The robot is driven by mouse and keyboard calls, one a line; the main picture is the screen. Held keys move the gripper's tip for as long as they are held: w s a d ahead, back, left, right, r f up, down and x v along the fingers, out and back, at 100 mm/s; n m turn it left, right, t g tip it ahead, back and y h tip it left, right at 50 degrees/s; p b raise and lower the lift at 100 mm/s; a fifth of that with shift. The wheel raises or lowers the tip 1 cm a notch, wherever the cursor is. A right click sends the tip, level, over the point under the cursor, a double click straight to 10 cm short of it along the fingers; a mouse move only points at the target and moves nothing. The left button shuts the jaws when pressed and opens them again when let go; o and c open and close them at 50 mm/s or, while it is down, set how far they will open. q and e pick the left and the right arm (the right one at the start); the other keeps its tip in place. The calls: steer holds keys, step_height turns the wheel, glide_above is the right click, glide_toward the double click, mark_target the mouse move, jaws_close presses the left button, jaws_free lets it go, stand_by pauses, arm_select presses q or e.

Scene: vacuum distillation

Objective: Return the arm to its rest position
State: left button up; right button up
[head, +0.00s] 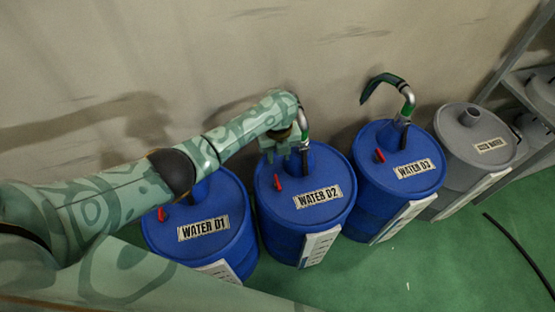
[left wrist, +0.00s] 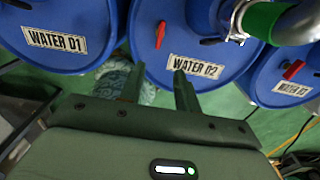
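My left arm reaches in from the left in the head view, and its gripper (head: 284,145) is above the blue drum labelled WATER D2 (head: 330,215), close to that drum's pump pipe (head: 304,160). In the left wrist view the two fingers of the left gripper (left wrist: 160,88) stand apart with nothing held between them. The WATER D2 drum (left wrist: 205,45) is behind the fingers there, with its red valve handle (left wrist: 160,35) in sight. My right gripper is in neither view.
Blue drums WATER D1 (head: 235,235) and WATER D3 (head: 375,215) flank the middle drum. A curved metal hose with a green part (head: 408,95) rises from D3. A grey drum (head: 455,150) and shelving stand at right. Green floor (head: 440,260) is open in front, with a black cable (head: 520,250).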

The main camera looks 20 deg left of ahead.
arm_select(q)
steer(key=shift+r, duration=0.1)
stand_by(0.5)
steer(key=s+f+n+t, duration=0.2)
steer(key=s+n+t, duration=0.1)
steer(key=s+n, duration=0.8)
steer(key=s+a+r+n+t+y, duration=0.3)
steer(key=s+a+r+n+y, duration=0.1)
steer(key=s+a+r+n, duration=0.95)
steer(key=s+d+f+m+g+h, duration=0.1)
steer(key=s+f, duration=0.2)
steer(key=f, duration=0.7)
steer(key=s+d+f+g+h, duration=0.1)
steer(key=s+f, duration=0.2)
steer(key=f, duration=0.7)
steer(key=s+d+f+m+g+h, duration=0.1)
steer(key=s+f, duration=0.2)
steer(key=f, duration=0.6)
steer(key=s+f+n+g, duration=0.1)
steer(key=s+f, duration=0.5)
steer(key=s, duration=0.3)
steer(key=s+f+n+g+h, duration=0.1)
steer(key=s+f+n, duration=0.1)
steer(key=s+f, duration=0.4)
steer(key=s, duration=0.3)
steer(key=shift+f, duration=0.4)
